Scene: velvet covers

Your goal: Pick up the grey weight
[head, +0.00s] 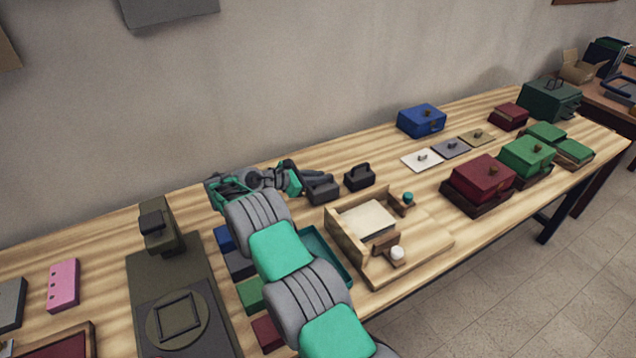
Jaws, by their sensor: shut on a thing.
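A dark grey weight (323,190) is near the back middle of the wooden table in the head view. My gripper (299,178) reaches it from the left and is shut on it. The fingertips and the weight's upper part overlap, so the exact grip is hard to see. I cannot tell whether its base touches the table. A second, darker weight with a handle (359,178) stands just to the right, apart from my gripper.
A wooden fixture (430,246) with a pale pad is in front of the weights. Red (480,178), green (527,153) and blue (421,120) boxes stand to the right. An olive press-like device (180,285) is at left. My arm hides part of a teal tray (318,250).

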